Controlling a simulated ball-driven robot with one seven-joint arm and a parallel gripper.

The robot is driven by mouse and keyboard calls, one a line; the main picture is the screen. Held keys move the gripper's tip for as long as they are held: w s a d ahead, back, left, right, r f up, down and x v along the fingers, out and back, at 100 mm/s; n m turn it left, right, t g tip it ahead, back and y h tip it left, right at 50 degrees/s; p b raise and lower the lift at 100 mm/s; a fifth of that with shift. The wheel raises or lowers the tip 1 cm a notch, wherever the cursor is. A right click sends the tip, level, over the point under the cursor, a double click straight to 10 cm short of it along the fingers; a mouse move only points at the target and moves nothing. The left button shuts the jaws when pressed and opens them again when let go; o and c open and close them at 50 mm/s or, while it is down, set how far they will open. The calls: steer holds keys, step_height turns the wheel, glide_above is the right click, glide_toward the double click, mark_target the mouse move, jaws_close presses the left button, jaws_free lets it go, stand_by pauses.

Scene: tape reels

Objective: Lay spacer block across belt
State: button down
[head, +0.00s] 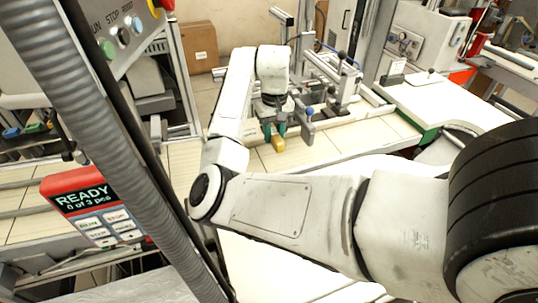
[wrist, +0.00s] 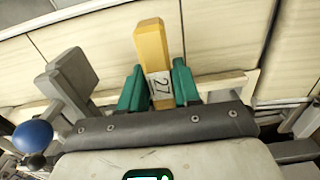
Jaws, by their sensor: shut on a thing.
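The yellow spacer block (head: 278,144) is between the green fingertips of my gripper (head: 274,131). In the wrist view the block (wrist: 151,45), with a white label reading 27, sticks out past the green fingers (wrist: 158,87), which are shut on its sides. The cream slatted belt (head: 345,142) lies under the block; it also fills the upper wrist view (wrist: 80,45). The block's long side runs roughly along the belt's dark seams. I cannot tell whether the block touches the belt.
A metal fixture with a blue-knobbed lever (head: 308,115) stands right beside my gripper; its blue knob (wrist: 32,135) shows in the wrist view. A red panel (head: 95,205) reads READY, 0 of 3 pcs. Bare belt lies right of the gripper. A cardboard box (head: 198,45) stands behind.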

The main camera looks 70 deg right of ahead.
mark_target(274, 131)
steer(key=shift+f+p, duration=0.3)
steer(key=shift+f, duration=3.25)
steer(key=c, duration=0.8)
jaws_free()
steer(key=shift+f, duration=0.1)
step_height(274, 131, up, 12)
steer(key=shift+r+b, duration=0.15)
steer(key=shift+b, duration=0.2)
